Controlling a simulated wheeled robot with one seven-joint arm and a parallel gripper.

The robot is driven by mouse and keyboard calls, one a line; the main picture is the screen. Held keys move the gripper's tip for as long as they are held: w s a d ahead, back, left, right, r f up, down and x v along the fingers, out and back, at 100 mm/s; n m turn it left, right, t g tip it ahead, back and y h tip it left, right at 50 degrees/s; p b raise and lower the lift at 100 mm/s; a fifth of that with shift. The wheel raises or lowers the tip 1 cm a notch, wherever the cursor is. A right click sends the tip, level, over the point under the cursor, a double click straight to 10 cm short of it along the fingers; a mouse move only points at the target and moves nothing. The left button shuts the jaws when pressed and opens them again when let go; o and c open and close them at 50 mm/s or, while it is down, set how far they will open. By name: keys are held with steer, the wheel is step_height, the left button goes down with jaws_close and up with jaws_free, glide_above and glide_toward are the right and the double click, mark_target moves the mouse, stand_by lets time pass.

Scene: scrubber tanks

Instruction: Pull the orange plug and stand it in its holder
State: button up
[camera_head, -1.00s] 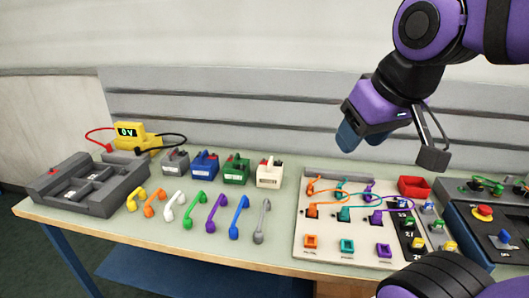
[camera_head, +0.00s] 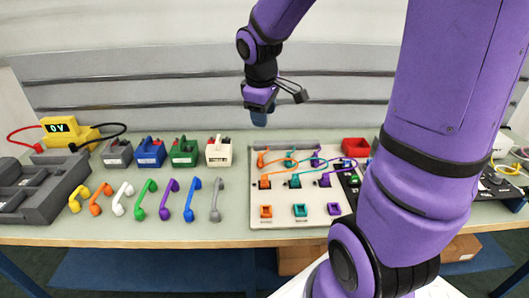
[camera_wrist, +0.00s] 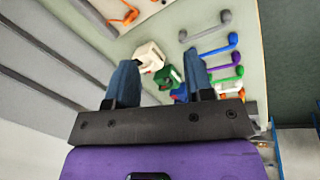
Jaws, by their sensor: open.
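The orange plug (camera_head: 264,182) sits at the left of the front row on the pale panel, with an orange cable looping from it. A teal plug (camera_head: 294,181) and a purple plug (camera_head: 324,179) stand to its right. The square orange holder (camera_head: 265,211) is at the panel's front left. My gripper (camera_head: 259,116) is open and empty, high above the back of the table, behind and above the panel. In the wrist view my gripper (camera_wrist: 160,82) shows two separated blue fingers. An orange piece (camera_wrist: 125,14) shows at the top of the wrist view.
A teal holder (camera_head: 300,210) and a purple holder (camera_head: 334,208) stand beside the orange one. A red bin (camera_head: 355,147) is behind the panel. Coloured handles, boxes such as the white one (camera_head: 219,153) and a yellow meter (camera_head: 65,130) stand left. My arm hides the right.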

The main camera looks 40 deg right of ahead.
steer(key=w+d+f+n+g, duration=0.1)
steer(key=w+d+f+n, duration=0.3)
steer(key=f, duration=0.5)
steer(key=y, duration=0.2)
glide_above(265, 176)
step_height(265, 176, down, 9)
steer(key=shift+n+g, duration=0.4)
steer(key=shift+n, duration=0.1)
step_height(265, 176, down, 10)
steer(key=c, duration=0.8)
steer(key=shift+r, duration=0.1)
steer(key=shift+a+r, duration=0.1)
steer(key=shift+r, duration=2.35)
